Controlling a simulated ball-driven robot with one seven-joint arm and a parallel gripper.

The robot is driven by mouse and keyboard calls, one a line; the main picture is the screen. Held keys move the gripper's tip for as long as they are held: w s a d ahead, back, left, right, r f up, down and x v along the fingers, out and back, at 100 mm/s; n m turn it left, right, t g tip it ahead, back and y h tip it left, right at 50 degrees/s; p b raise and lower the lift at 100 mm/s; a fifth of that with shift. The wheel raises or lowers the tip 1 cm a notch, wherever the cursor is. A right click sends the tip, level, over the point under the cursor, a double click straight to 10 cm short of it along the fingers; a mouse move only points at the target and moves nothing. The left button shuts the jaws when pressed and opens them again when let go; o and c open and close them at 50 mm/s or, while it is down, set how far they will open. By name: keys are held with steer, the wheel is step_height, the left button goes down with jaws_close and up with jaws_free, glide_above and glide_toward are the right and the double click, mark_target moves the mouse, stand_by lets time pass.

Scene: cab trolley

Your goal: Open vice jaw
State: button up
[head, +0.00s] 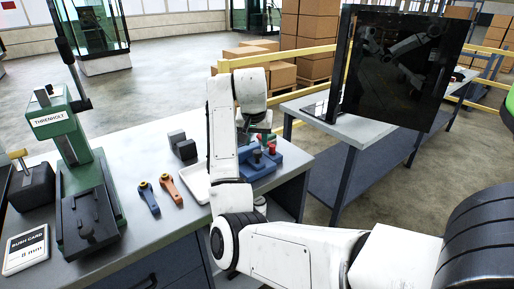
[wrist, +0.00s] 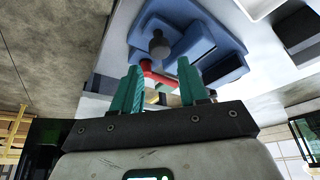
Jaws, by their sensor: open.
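The blue vice (head: 262,167) sits on the bench near its right edge, partly hidden behind my arm in the head view. The wrist view shows its blue body (wrist: 205,22) with a grey round knob (wrist: 158,45) and a red bar-like part (wrist: 153,72). My gripper (wrist: 161,85) is open, its two teal fingers apart, close to the vice. The red part shows between and beyond the fingertips; I cannot tell whether they touch it. In the head view my gripper is mostly hidden by my arm. The jaw gap is not clearly visible.
The grey bench (head: 140,150) holds a green press (head: 75,150), blue (head: 148,196) and orange (head: 171,188) tools, a dark block (head: 182,145), a white tray (head: 197,180) and a card (head: 25,250). A dark screen (head: 400,65) stands on another table. Yellow rails and boxes are behind.

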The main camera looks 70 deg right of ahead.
steer(key=shift+v, duration=2.25)
steer(key=shift+f, duration=0.1)
steer(key=w+a+f+n, duration=0.1)
steer(key=a+f+n, duration=0.1)
steer(key=a+f, duration=0.1)
steer(key=a+f+n+t, duration=0.1)
steer(key=a+f, duration=0.3)
steer(key=w+a+f+n, duration=0.1)
steer(key=a+f+n, duration=0.1)
steer(key=a+f, duration=0.1)
steer(key=shift+w+a+f+n+t+h, duration=0.15)
steer(key=shift+w+f+n+t+h, duration=0.2)
steer(key=shift+f, duration=0.4)
steer(key=s+a+f+n+t+y, duration=0.1)
steer(key=s+a+f+n+y, duration=0.2)
steer(key=a, duration=0.6)
steer(key=s+a+f+n+t, duration=0.1)
steer(key=s+a+f+n, duration=0.2)
steer(key=a+f, duration=0.45)
steer(key=s+a+f+n+t+y, duration=0.1)
steer(key=s+a+f+n+y, duration=0.2)
steer(key=a, duration=0.7)
steer(key=s+f+g+h, duration=0.1)
steer(key=s+f+g, duration=0.3)
steer(key=s, duration=0.6)
steer(key=shift+s+d+f+g, duration=0.15)
steer(key=shift+d+f+g, duration=0.25)
steer(key=shift+f, duration=0.5)
